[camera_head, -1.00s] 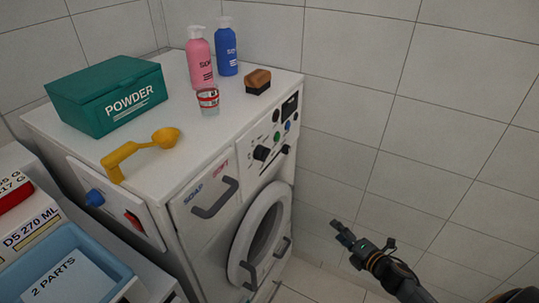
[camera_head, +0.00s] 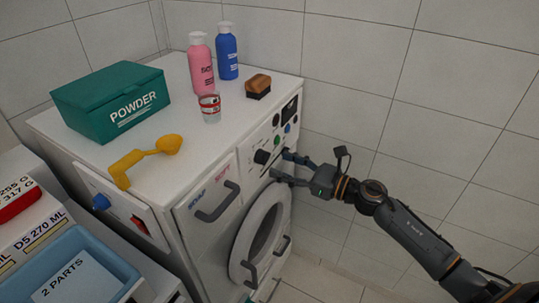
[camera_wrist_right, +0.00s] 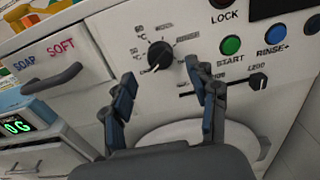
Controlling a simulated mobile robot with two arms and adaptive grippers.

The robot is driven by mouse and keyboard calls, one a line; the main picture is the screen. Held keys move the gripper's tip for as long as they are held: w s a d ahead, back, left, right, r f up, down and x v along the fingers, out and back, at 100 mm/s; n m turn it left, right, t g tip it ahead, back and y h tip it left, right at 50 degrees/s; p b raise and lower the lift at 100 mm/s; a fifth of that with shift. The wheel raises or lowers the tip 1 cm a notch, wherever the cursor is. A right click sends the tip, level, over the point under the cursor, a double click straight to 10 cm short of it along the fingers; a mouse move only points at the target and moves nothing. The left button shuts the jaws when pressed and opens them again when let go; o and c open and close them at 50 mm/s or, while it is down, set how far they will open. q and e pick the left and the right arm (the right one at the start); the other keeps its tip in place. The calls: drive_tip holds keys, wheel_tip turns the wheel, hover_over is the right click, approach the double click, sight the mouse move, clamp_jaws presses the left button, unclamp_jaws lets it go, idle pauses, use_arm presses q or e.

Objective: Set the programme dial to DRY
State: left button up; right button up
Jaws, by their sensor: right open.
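The programme dial (camera_head: 261,157) is a black knob on the washing machine's white front panel. In the right wrist view the dial (camera_wrist_right: 160,54) has printed marks around it, too small to read surely. My right gripper (camera_head: 283,165) is open in front of the panel, close to the dial's right and below. In the right wrist view its two fingers (camera_wrist_right: 160,92) stand apart, with the dial ahead between and beyond the tips. I see no contact with the dial. My left gripper is not in view.
Beside the dial are a green START button (camera_wrist_right: 230,45), a blue RINSE+ button (camera_wrist_right: 278,35) and a slider (camera_wrist_right: 258,81). The SOAP/SOFT drawer handle (camera_wrist_right: 52,79) is left.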

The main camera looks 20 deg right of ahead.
sight(263, 158)
drive_tip(key=p+x, duration=0.1)
drive_tip(key=x, duration=0.3)
drive_tip(key=shift+w+a, duration=0.3)
drive_tip(key=c, duration=1.2)
